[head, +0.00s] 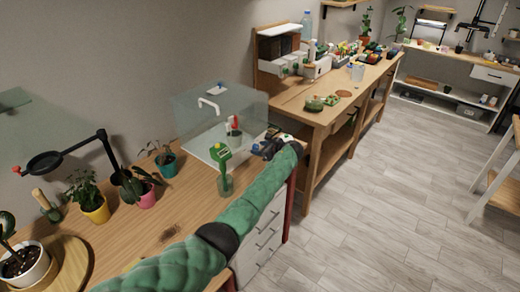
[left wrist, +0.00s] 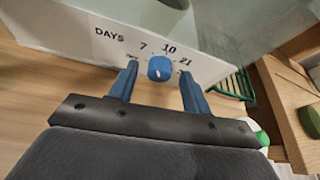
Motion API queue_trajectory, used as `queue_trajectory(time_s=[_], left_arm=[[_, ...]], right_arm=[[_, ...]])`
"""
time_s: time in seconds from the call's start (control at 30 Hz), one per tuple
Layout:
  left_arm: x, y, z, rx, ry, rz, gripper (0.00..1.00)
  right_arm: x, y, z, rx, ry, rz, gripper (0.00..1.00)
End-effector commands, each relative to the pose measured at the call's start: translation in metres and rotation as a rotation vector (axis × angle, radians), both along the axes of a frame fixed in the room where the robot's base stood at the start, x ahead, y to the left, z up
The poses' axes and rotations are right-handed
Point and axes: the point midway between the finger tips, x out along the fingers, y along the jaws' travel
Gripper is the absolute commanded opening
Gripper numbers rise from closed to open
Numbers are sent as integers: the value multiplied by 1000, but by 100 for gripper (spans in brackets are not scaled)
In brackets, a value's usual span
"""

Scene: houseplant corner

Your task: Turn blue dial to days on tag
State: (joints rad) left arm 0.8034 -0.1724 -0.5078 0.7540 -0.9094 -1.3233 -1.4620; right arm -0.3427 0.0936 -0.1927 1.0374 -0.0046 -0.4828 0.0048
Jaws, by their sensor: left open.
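The blue dial (left wrist: 160,68) sits on a white panel (left wrist: 90,40) printed DAYS, 7, 10 and 21 in the left wrist view. Another mark, left of the dial, is partly hidden by a finger. A small white mark shows on the dial's lower part. My left gripper (left wrist: 160,88) is open, with one blue finger on each side of the dial and gaps between. In the head view my left gripper (head: 268,148) is at the clear box (head: 212,112); the dial cannot be made out there. No readable tag shows. My right gripper is not in view.
Potted plants (head: 95,208) and a magnifier lamp (head: 60,160) are at the left of the bench. A second wooden bench (head: 330,105) stands beyond. The floor (head: 370,200) to the right is clear.

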Motion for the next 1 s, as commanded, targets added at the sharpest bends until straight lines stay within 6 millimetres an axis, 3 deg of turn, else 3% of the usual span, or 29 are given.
queue_trajectory(time_s=[0.1,0.2,0.5,1.0], left_arm=[[-7,-9,2,-1,-2,-2,48],[-16,-18,6,-3,-1,-3,48],[-41,-46,23,-1,0,-1,48],[-46,-52,30,0,1,-1,48]], right_arm=[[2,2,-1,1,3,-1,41],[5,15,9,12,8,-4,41],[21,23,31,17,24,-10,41],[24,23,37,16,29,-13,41]])
